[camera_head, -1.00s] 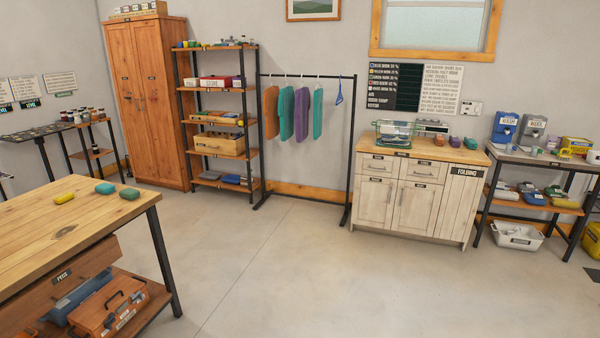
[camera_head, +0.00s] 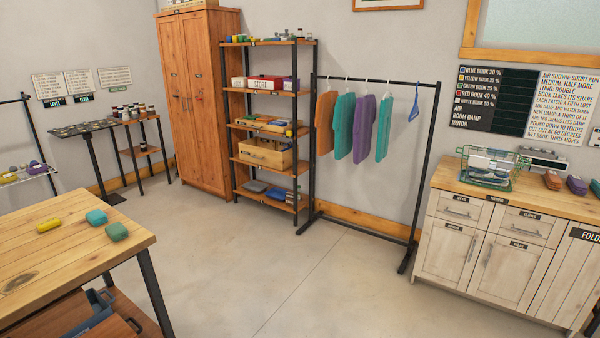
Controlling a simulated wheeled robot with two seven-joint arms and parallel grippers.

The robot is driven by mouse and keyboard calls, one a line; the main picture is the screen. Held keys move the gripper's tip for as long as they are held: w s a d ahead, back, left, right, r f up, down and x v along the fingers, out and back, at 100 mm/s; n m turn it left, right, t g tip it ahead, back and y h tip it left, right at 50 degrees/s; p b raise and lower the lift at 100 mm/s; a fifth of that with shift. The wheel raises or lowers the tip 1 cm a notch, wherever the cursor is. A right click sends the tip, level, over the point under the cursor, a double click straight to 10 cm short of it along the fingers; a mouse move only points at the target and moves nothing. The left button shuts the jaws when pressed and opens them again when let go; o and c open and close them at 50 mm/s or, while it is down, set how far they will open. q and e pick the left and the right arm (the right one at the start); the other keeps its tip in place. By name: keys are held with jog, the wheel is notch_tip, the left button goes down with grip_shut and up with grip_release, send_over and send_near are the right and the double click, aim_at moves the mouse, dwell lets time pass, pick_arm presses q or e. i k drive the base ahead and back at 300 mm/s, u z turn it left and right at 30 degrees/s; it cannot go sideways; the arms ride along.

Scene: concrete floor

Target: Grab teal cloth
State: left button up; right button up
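Two teal cloths hang on a black clothes rack: one (camera_head: 344,126) is left of a purple cloth, the other (camera_head: 383,129) is right of it. A small folded teal item (camera_head: 97,217) lies on the wooden table at the lower left, between a yellow one (camera_head: 48,225) and a green one (camera_head: 117,231); it may also be a cloth. Neither of my grippers shows in the head view.
The wooden table (camera_head: 40,262) stands close at the lower left. The rack (camera_head: 415,190) stands between an open shelf (camera_head: 265,165) and a pale cabinet (camera_head: 480,260). The concrete floor (camera_head: 290,270) between table, rack and cabinet is clear.

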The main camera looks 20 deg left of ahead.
aim_at(96, 218)
jog(key=u, duration=0.3)
jog(key=i, duration=2.25)
jog(key=u, duration=1.1)
jog(key=i, duration=1.65)
jog(key=u, duration=2.1)
jog(key=i, duration=0.75)
jog(key=u, duration=0.6)
